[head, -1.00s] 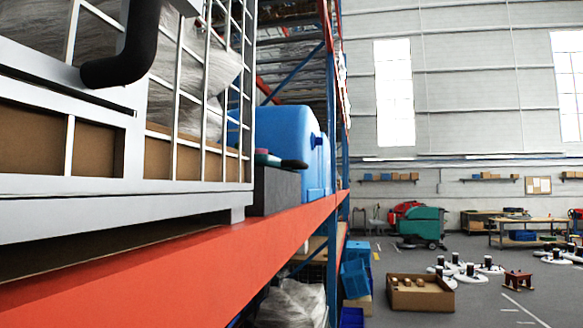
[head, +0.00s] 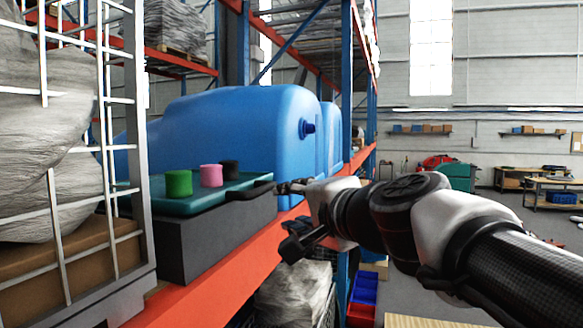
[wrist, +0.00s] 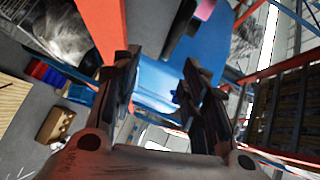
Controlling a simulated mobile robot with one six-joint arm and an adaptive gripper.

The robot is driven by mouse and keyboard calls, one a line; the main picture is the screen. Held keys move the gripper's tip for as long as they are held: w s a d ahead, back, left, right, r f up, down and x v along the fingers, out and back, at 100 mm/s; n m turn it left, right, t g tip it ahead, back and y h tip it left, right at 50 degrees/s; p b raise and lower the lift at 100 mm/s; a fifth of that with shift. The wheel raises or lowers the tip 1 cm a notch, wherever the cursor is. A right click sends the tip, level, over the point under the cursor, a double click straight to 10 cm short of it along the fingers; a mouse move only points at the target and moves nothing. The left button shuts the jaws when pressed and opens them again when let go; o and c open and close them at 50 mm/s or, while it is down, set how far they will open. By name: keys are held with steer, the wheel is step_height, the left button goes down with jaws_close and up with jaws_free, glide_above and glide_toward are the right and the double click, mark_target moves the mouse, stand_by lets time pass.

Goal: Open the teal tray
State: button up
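The teal tray (head: 205,195) sits on a dark grey box (head: 190,240) at the shelf's front edge in the head view. A green cylinder (head: 178,183), a pink one (head: 211,175) and a black one (head: 229,169) stand on it. Its black handle (head: 252,190) sticks out to the right. My gripper (head: 289,217) is just right of the handle's end, fingers spread. In the wrist view my gripper (wrist: 161,80) is open and empty, and the dark handle (wrist: 178,30) shows above, beyond the fingertips. I cannot tell whether a finger touches the handle in the head view.
A large blue tank (head: 235,130) stands behind the tray on the orange shelf beam (head: 225,292). A white wire cage (head: 137,130) with wrapped goods stands close on the left. Blue and red bins (head: 362,300) are low beside the rack. Open floor lies to the right.

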mark_target(264, 190)
steer(key=p+x, duration=0.1)
steer(key=x, duration=0.5)
steer(key=r+x, duration=0.1)
steer(key=x, duration=0.4)
steer(key=r+p+x, duration=0.1)
steer(key=x, duration=0.5)
steer(key=shift+w+a+r+p, duration=0.15)
steer(key=shift+w+p, duration=0.15)
steer(key=shift+w, duration=0.2)
steer(key=shift+c, duration=0.2)
jaws_close()
